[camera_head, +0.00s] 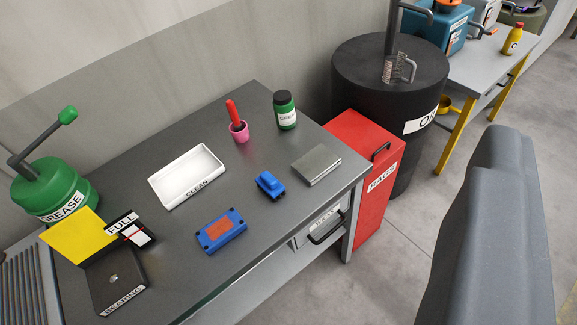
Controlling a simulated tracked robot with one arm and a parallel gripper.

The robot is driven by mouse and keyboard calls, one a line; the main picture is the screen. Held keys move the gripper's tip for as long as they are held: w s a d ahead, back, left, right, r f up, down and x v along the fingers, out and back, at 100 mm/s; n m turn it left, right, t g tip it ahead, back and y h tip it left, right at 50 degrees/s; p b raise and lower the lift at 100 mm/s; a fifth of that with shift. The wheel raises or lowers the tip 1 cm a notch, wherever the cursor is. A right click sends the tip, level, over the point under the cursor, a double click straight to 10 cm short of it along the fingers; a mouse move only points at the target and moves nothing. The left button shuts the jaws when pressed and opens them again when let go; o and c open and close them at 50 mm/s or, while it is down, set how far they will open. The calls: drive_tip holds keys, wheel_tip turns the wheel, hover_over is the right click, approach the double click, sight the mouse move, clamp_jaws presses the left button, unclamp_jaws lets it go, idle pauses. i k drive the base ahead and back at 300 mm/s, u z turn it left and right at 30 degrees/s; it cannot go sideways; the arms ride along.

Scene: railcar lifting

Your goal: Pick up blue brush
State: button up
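The blue brush (270,186) lies on the dark grey workbench top (245,125), right of the middle of the bench. It is a small blue block with a raised grip and a darker underside. It stands apart from the things around it. A large grey part of my own arm (495,235) fills the right side of the view, right of the bench and away from the brush. No gripper fingertips show, so I cannot see whether the gripper is open or shut.
Near the brush are a blue box with an orange label (221,231), a grey metal block (316,165), a white tray (187,177), a pink cup with a red handle (239,131) and a green jar (285,110). A red cabinet (367,185) and black drum (385,80) stand right.

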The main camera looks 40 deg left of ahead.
sight(270, 186)
drive_tip(key=u, duration=0.4)
drive_tip(key=i, duration=0.85)
drive_tip(key=u, duration=0.75)
